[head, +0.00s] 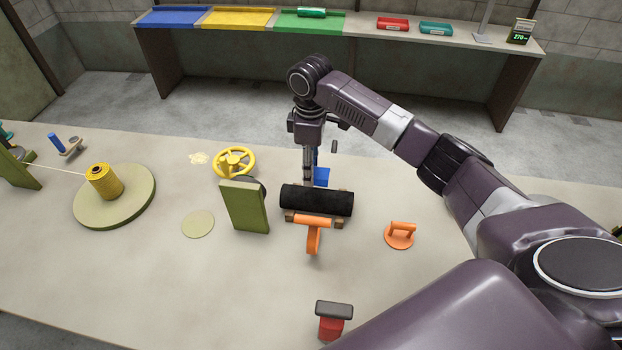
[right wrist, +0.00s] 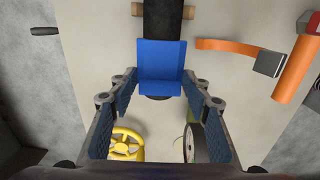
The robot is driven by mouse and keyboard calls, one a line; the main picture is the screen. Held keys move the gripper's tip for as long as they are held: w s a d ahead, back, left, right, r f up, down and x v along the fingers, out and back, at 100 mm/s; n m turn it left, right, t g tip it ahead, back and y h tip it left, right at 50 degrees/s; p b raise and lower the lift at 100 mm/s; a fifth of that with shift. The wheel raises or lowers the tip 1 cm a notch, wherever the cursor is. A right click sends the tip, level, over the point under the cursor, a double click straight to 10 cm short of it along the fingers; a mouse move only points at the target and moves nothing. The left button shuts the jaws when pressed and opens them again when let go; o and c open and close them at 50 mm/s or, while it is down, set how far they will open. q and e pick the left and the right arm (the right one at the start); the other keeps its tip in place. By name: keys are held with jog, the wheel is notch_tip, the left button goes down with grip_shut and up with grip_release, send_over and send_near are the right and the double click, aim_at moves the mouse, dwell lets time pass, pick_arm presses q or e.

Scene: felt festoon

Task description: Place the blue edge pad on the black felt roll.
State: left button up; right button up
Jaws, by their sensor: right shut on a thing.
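The blue edge pad (head: 321,177) is an L-shaped or folded blue piece, held in my right gripper (head: 308,178). In the right wrist view the pad (right wrist: 160,62) sits between the fingertips of the right gripper (right wrist: 160,84). The black felt roll (head: 316,200) lies across wooden supports on the table, just on the near side of the pad in the head view. In the right wrist view the pad overlaps one end of the roll (right wrist: 163,18); I cannot tell whether they touch. My left gripper is not in view.
A green upright block (head: 245,207) and yellow handwheel (head: 234,162) stand left of the roll. An orange T-shaped tool (head: 313,225) is at its near side, an orange handle (head: 400,234) to the right. A red-and-black tool (head: 333,320) stands nearer.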

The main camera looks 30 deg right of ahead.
aim_at(310, 192)
jog(key=shift+f, duration=0.95)
notch_tip(310, 192, down, 4)
jog(key=shift+a+f+p, duration=0.1)
jog(key=shift+p, duration=0.55)
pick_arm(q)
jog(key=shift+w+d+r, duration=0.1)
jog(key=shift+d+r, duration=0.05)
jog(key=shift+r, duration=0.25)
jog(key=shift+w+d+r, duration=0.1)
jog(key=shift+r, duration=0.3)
pick_arm(e)
jog(key=shift+f, duration=0.1)
jog(key=shift+f, duration=0.15)
jog(key=shift+f, duration=0.15)
jog(key=o, duration=1.2)
jog(key=shift+c, duration=0.2)
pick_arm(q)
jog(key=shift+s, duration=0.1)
